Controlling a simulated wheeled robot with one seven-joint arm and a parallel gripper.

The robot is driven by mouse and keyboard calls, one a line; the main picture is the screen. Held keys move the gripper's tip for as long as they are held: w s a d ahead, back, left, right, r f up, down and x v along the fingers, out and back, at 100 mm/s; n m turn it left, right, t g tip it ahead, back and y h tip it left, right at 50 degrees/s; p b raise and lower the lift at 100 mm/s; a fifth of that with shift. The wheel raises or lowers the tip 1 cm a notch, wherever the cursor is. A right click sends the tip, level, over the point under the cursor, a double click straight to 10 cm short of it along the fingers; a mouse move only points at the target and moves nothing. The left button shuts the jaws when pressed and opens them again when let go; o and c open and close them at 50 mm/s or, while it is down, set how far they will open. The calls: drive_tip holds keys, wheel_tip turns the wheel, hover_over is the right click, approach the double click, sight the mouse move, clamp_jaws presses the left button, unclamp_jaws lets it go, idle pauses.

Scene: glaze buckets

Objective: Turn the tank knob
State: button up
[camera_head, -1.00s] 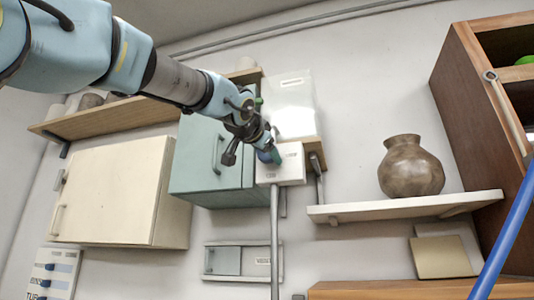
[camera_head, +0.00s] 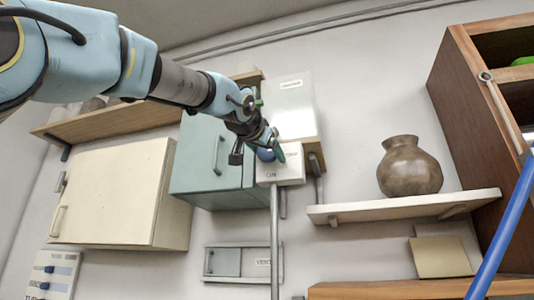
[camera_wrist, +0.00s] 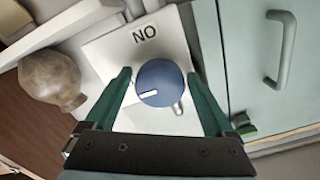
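The tank knob (camera_wrist: 160,86) is a round blue dial with a white mark at its left and a grey lever-like piece below. It sits on a white box (camera_head: 291,172) on the wall, and the knob also shows in the head view (camera_head: 265,155). In the wrist view, letters reading "NO" stand above it. My gripper (camera_wrist: 158,75) has its two green fingers apart, one on each side of the knob. A gap shows on the left; the right finger is closer, and I cannot tell whether it touches. In the head view my gripper (camera_head: 270,150) is at the box.
A teal cabinet (camera_head: 205,165) is directly left of the box, its handle close by in the wrist view (camera_wrist: 284,50). A white tank (camera_head: 290,105) is above. A grey pipe (camera_head: 275,240) runs down. A brown vase (camera_head: 409,168) stands on a shelf (camera_head: 405,207) at right.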

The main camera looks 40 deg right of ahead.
drive_tip(key=shift+o, duration=0.5)
drive_tip(key=b+v, duration=0.4)
drive_tip(key=v, duration=0.6)
drive_tip(key=shift+s+a, duration=0.15)
drive_tip(key=shift+a, duration=0.2)
drive_tip(key=shift+f, duration=0.1)
